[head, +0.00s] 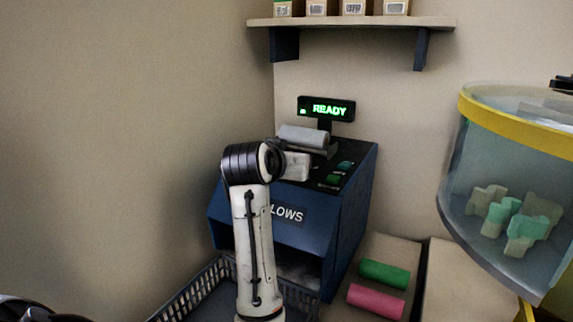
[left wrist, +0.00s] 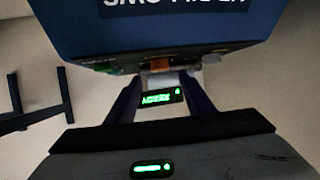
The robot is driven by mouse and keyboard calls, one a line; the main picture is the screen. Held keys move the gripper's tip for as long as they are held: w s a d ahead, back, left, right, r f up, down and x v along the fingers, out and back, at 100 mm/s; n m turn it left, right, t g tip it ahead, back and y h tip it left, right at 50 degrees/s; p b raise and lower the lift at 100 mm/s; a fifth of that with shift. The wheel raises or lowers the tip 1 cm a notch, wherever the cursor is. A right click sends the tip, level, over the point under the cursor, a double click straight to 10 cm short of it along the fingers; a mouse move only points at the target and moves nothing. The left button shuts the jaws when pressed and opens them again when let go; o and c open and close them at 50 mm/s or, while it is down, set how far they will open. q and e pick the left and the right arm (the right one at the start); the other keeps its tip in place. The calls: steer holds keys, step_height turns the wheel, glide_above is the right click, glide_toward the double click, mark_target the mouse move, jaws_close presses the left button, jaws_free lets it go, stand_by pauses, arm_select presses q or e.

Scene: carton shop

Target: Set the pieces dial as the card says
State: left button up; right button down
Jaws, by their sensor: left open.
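A dark blue machine (head: 345,225) with a label ending in "LOWS" stands in the corner. Its top has a sloping panel with small green-lit controls (head: 334,179). A display (head: 326,109) above it reads "READY" in green. My left arm covers the left part of the panel; its fingers cannot be made out in the head view. In the left wrist view my left gripper (left wrist: 160,76) is open, its two dark fingers pointing toward the panel edge. A small orange-brown part (left wrist: 160,64) shows between the fingertips; contact cannot be told. I cannot make out the pieces dial or the card.
A grey basket (head: 190,300) stands below the machine. Green (head: 384,274) and pink (head: 376,301) rolls lie to its right. A clear bin with a yellow rim (head: 500,112) holds several foam pieces. A shelf (head: 350,22) with small boxes hangs above.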

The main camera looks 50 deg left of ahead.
arm_select(q)
steer(key=v, duration=0.4)
steer(key=shift+s, duration=0.1)
steer(key=shift+f, duration=0.1)
stand_by(0.4)
